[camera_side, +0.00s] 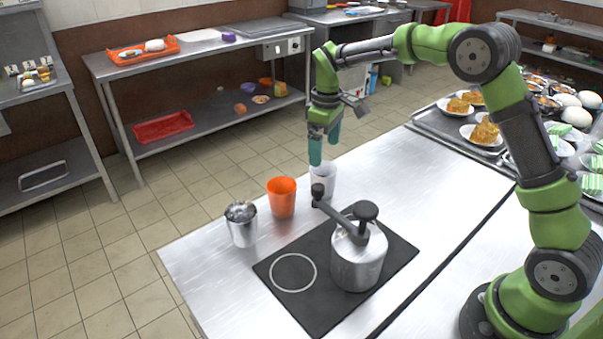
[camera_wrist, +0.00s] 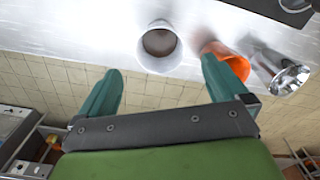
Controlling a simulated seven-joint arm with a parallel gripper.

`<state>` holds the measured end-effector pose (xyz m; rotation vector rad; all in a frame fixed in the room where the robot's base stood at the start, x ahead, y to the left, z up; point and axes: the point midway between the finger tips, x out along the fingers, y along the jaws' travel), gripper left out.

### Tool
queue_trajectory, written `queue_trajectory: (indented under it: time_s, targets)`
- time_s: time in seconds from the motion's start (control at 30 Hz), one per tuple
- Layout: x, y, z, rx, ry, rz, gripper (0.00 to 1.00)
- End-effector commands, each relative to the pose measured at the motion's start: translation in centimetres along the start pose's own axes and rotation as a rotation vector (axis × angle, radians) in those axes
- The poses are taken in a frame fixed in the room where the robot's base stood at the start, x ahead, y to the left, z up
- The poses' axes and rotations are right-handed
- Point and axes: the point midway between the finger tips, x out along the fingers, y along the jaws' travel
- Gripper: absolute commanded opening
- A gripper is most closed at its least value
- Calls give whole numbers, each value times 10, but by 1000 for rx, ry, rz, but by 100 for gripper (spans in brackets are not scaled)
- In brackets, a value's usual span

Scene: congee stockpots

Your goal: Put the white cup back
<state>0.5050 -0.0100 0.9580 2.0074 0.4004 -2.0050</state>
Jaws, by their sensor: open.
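The white cup (camera_side: 322,180) stands upright near the back edge of the steel table, right of the orange cup (camera_side: 282,197). My gripper (camera_side: 324,150) is above the white cup, with its teal fingers apart and nothing between them. In the wrist view the white cup (camera_wrist: 159,46) lies ahead of and between the spread fingertips (camera_wrist: 160,80), and its inside looks brownish. The side view does not show clearly whether a finger touches the cup's rim.
A metal cup (camera_side: 242,224) holding something stands left of the orange cup. A steel pot with a dark handle (camera_side: 358,258) stands on a black mat (camera_side: 305,312) with a white ring. Plates of food (camera_side: 480,135) fill trays at right. The table's left front is clear.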

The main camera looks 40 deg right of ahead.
Motion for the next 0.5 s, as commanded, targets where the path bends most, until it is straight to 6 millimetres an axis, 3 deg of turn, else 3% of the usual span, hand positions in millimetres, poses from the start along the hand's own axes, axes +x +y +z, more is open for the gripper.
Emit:
queue_trajectory:
  time_s: [0.1,0.33,0.5]
  targets:
    - [-21,0,0,0,2,1,100]
    - [-44,-2,2,7,9,2,100]
    - [-82,-19,27,84,90,8,100]
